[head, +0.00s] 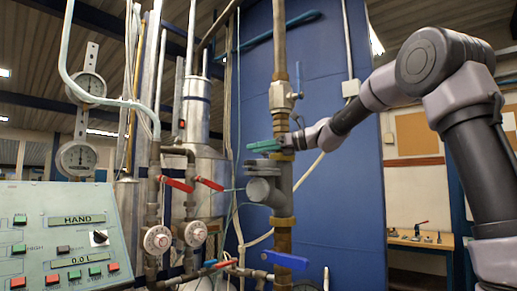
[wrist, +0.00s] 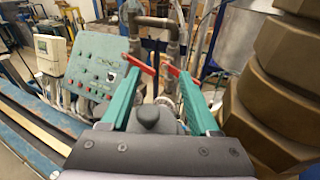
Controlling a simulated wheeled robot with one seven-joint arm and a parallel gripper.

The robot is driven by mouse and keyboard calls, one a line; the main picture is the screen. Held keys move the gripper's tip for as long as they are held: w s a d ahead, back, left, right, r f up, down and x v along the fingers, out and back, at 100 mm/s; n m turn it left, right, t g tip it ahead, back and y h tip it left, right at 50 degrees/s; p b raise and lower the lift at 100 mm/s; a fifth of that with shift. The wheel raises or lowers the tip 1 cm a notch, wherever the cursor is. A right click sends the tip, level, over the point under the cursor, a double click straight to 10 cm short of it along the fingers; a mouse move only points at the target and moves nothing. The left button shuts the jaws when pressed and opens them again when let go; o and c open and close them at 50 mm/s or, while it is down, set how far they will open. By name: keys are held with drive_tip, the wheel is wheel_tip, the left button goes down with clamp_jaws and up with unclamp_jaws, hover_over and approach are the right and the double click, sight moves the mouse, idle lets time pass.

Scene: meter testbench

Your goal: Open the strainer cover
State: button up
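My gripper (head: 262,146), with green fingers, is just above the strainer and points left past the pipe. In the wrist view my gripper (wrist: 158,78) is open, its two green fingers well apart. A dark grey rounded knob (wrist: 148,118) shows between the finger bases, with paler grey behind it. It may be part of the strainer; I cannot tell whether anything touches it. Nothing is clamped between the fingertips.
Large brass hex fittings (wrist: 275,105) stand close to the right of my gripper. Red-handled valves (head: 178,184) and round meters (head: 157,239) are to the left. A green control panel (head: 68,235) is at lower left. A blue valve handle (head: 286,260) is below the strainer.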

drive_tip(key=shift+s, duration=0.1)
drive_tip(key=v, duration=1)
drive_tip(key=shift+d, duration=0.35)
drive_tip(key=shift+s, duration=0.15)
